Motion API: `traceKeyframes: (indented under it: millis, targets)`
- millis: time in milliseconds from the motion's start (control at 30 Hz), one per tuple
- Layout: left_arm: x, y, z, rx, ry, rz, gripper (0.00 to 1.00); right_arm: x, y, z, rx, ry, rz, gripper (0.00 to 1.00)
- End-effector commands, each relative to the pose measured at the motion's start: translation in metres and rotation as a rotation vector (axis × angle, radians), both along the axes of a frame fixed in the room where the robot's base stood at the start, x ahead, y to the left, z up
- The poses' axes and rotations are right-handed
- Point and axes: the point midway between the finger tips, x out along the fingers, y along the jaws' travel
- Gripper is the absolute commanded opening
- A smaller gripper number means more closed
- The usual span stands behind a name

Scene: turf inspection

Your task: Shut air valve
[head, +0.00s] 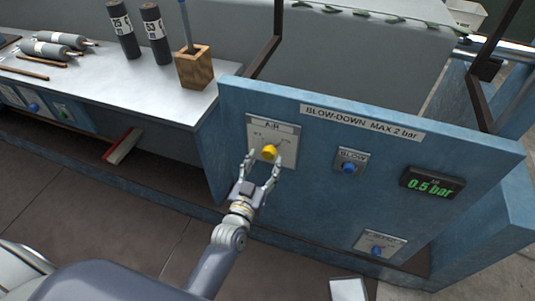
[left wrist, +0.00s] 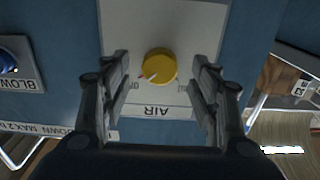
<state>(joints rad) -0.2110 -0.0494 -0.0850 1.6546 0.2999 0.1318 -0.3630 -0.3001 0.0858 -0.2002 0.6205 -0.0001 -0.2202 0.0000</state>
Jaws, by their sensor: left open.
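The air valve is a yellow round knob (head: 269,152) on a light plate labelled AIR (head: 287,129), set in the blue panel (head: 310,190). My left gripper (head: 263,163) is open at the knob, its fingers on either side of it. In the left wrist view the yellow knob (left wrist: 158,66) sits between the two open fingers (left wrist: 162,82), with gaps on both sides. A pointer mark shows at the knob's lower left edge there. The scale lettering is too small to read fully. My right gripper is not in view.
Right of the valve are a blue BLOW button (head: 349,168), a display (head: 432,184) reading 0.5 bar and a lower plate with a blue button (head: 376,250). The bench (head: 150,88) at left holds dark cylinders (head: 125,37) and a wooden holder (head: 194,68).

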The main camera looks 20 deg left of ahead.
Motion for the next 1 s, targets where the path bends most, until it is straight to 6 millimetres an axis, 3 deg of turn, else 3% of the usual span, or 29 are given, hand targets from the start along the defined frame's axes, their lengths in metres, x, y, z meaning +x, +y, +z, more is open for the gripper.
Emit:
traceKeyframes:
  millis: [233,633,833,1000]
  targets:
    - [0.029,-0.001,0.0,0.001,0.001,0.0,0.56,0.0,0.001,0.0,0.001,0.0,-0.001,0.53]
    - [0.035,-0.001,0.0,0.001,0.001,0.0,0.56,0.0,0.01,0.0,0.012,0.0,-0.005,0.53]
    - [0.035,-0.001,0.0,0.001,0.001,0.0,0.12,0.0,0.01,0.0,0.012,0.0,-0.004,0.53]
    - [0.035,-0.001,0.0,-0.001,0.001,0.0,0.12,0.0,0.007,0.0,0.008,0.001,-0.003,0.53]
